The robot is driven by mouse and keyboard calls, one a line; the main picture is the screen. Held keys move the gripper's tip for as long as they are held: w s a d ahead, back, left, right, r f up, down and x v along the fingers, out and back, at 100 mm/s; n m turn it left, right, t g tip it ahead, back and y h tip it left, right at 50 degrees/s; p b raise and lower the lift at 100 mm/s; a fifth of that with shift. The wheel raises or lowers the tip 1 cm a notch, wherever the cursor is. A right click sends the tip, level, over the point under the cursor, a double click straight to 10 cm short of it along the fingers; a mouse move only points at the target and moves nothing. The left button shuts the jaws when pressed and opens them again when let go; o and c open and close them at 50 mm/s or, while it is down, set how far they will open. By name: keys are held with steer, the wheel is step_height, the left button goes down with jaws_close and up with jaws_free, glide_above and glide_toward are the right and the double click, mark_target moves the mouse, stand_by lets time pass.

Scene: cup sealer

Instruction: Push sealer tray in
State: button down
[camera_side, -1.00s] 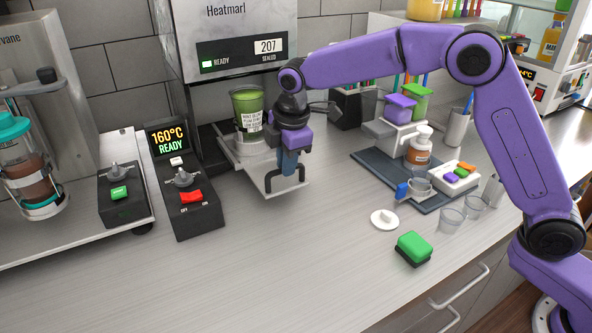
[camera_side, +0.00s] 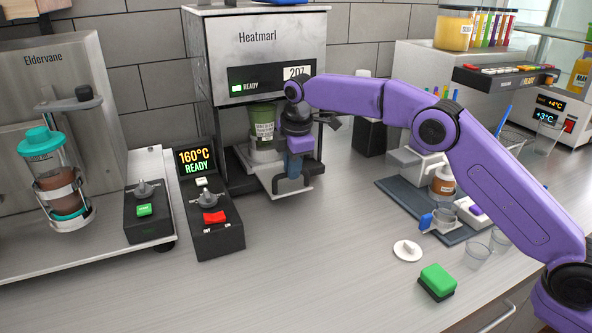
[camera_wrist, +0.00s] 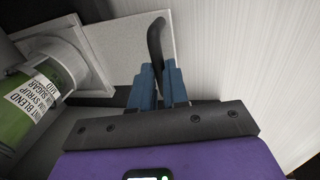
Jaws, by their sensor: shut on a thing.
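The sealer tray (camera_side: 262,172) is a pale plate that sticks out of the front of the Heatmarl sealer (camera_side: 256,60). A green labelled cup (camera_side: 262,128) stands upright in the tray's holder, partly under the sealer head. My gripper (camera_side: 291,185) is at the tray's front edge, shut on the dark tray handle (camera_side: 307,178). In the wrist view, the blue fingers of my gripper (camera_wrist: 160,90) close on the dark curved handle (camera_wrist: 155,45), with the tray plate (camera_wrist: 120,45) behind and the cup (camera_wrist: 38,95) at the left.
A control box with a red switch (camera_side: 214,218) and a 160°C READY display (camera_side: 194,160) stands left of the tray. A white lid (camera_side: 407,250) and green sponge (camera_side: 437,280) lie at the right. The counter in front is clear.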

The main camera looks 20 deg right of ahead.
steer(key=shift+w+r, duration=0.1)
steer(key=shift+w, duration=0.65)
steer(key=c, duration=1.1)
jaws_free()
steer(key=r, duration=0.2)
steer(key=s+r, duration=0.1)
steer(key=r, duration=0.4)
steer(key=shift+s, duration=0.25)
steer(key=shift+r, duration=0.15)
